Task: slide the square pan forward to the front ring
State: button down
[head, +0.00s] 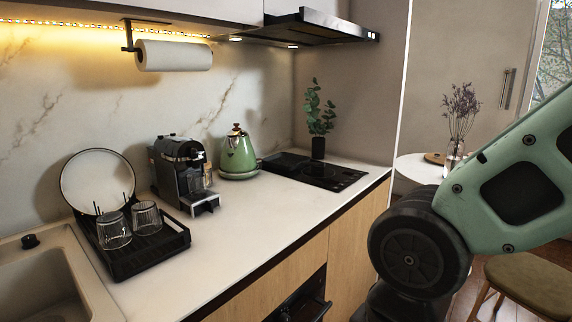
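A black hob (335,181) is set into the counter at its far right end. A low, dark, square-edged shape that looks like the square pan (285,160) sits on the hob's back left part, partly behind the green kettle. Its handle cannot be made out clearly. The rings are too dark and small to tell apart, but the front part of the hob looks bare. My gripper is out of view; only green and black links of my arm show at the right.
The green kettle (238,155) stands just left of the hob. A plant in a black pot (318,148) stands behind it, under the range hood (305,27). A coffee machine (183,172) and dish rack (145,250) are further left. The front counter strip is clear.

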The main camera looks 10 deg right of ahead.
aim_at(285, 161)
jog(key=i+l+u, duration=0.1)
jog(key=i+l, duration=0.2)
jog(key=i+l+u, duration=0.15)
jog(key=i+l, duration=0.15)
jog(key=i+l+u, duration=0.1)
jog(key=i+l, duration=0.2)
jog(key=i+l+u, duration=0.15)
jog(key=l, duration=0.25)
jog(key=i+l+u, duration=0.1)
jog(key=i+l, duration=0.25)
jog(key=i+l+u, duration=0.15)
jog(key=l, duration=0.3)
jog(key=i+l+u, duration=0.1)
jog(key=i+l, duration=0.2)
jog(key=l, duration=0.15)
jog(key=i+l+u, duration=0.15)
jog(key=l, duration=0.25)
